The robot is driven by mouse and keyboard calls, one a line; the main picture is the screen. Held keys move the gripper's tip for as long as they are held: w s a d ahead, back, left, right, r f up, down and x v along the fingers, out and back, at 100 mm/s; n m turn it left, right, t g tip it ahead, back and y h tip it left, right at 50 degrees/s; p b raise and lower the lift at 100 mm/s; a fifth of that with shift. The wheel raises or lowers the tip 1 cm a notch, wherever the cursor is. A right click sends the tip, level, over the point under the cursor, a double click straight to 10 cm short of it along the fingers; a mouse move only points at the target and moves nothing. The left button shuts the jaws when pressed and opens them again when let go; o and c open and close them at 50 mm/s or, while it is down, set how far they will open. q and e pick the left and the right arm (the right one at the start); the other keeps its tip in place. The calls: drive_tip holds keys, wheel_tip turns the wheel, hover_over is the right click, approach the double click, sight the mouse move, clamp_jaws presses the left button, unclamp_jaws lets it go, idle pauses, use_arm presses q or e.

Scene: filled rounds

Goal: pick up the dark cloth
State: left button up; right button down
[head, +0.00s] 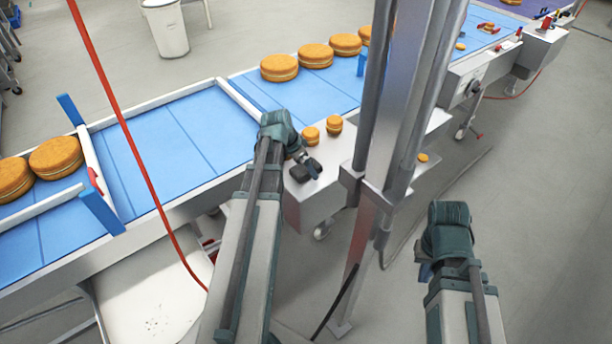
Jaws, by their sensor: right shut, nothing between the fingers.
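A small dark, crumpled-looking patch that seems to be the dark cloth (298,172) lies on the white ledge beside the blue conveyor. My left gripper (314,172) is at it, pointing down from the wrist. The fingers blend into the dark shape, so I cannot tell whether they touch or hold it. My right gripper (424,270) is low on the right, over the grey floor and well away from the ledge. It is shut and empty, and partly hidden by its own wrist.
Two small filled rounds (311,134) sit on the ledge just beyond the cloth. Large rounds (279,68) stand on the blue conveyor (165,135). A metal post (372,130) rises right of the ledge. A red cable (128,130) hangs at left. The floor at right is open.

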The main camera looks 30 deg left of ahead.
use_arm(q)
drive_tip(key=shift+f, duration=0.15)
use_arm(e)
drive_tip(key=shift+f, duration=0.15)
use_arm(q)
drive_tip(key=shift+f, duration=0.15)
use_arm(e)
drive_tip(key=shift+f, duration=0.2)
